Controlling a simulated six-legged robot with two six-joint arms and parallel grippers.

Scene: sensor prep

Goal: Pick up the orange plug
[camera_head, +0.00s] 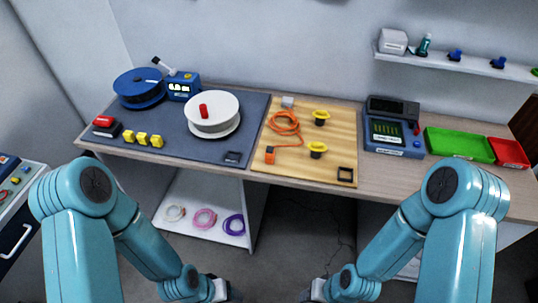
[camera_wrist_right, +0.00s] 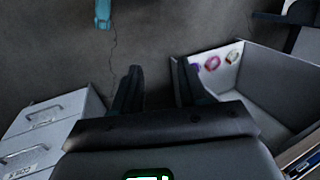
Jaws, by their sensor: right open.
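The orange plug (camera_head: 270,154) lies at the front left of the light wooden board (camera_head: 330,140) on the workbench. An orange cable (camera_head: 284,123) runs from it into a loose coil, with a small grey block (camera_head: 287,102) behind. My left gripper (camera_head: 232,292) is low at the bottom edge of the head view, in front of the bench; its fingers are partly cut off. My right gripper (camera_head: 306,295) is also low there, below and apart from the plug. In the right wrist view its fingers (camera_wrist_right: 158,88) are spread and empty above the floor.
Left is a dark mat (camera_head: 180,140) with spools; right are a meter (camera_head: 393,135), a green tray (camera_head: 459,145) and a red tray (camera_head: 510,153). The bench's front edge lies between grippers and plug.

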